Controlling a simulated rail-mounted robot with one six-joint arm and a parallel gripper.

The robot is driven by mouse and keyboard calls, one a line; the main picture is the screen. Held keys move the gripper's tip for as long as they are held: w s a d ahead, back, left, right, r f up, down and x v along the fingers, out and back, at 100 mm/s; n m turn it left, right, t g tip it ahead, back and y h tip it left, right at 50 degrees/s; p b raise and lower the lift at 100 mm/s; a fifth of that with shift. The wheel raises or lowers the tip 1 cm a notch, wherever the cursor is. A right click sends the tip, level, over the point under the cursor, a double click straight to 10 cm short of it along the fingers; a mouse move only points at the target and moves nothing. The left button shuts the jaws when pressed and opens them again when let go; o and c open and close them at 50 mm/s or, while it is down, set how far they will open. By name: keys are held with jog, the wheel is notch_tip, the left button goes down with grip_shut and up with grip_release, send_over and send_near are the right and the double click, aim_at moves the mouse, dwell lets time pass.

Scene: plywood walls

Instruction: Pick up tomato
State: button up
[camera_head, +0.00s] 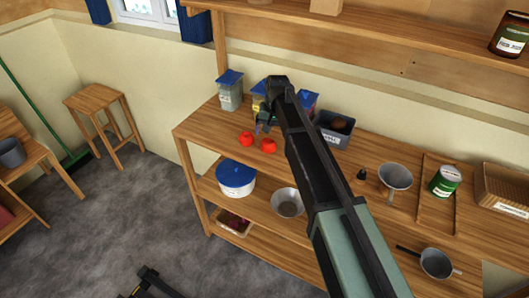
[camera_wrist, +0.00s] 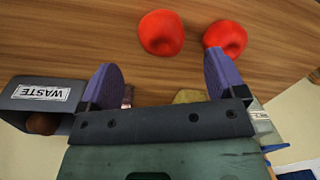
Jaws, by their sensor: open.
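Two red tomatoes lie on the wooden shelf top. In the head view one tomato (camera_head: 247,139) is at left and the other tomato (camera_head: 268,146) is just right of it. In the wrist view they show as one tomato (camera_wrist: 161,33) at upper middle and one tomato (camera_wrist: 226,37) at upper right. My gripper (camera_wrist: 160,82) is open and empty, its two purple fingers spread apart. The tomatoes lie beyond the fingertips in that view, not between them. In the head view my gripper (camera_head: 262,126) is beside the tomatoes, partly hidden by my arm.
A grey WASTE bin (camera_wrist: 42,97) holding a brown item is at left in the wrist view. Blue-lidded containers (camera_head: 230,92) stand along the back wall. A funnel (camera_head: 395,177) and a green can (camera_head: 445,181) are at right. The shelf's left front corner is clear.

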aim_at(269, 142)
jog(key=f+b, duration=0.4)
jog(key=f, duration=0.1)
jog(key=f+b, duration=0.2)
jog(key=f, duration=0.1)
jog(key=shift+s+a, duration=0.1)
jog(key=shift+a, duration=0.25)
jog(key=shift+r, duration=0.3)
jog(key=c, duration=0.7)
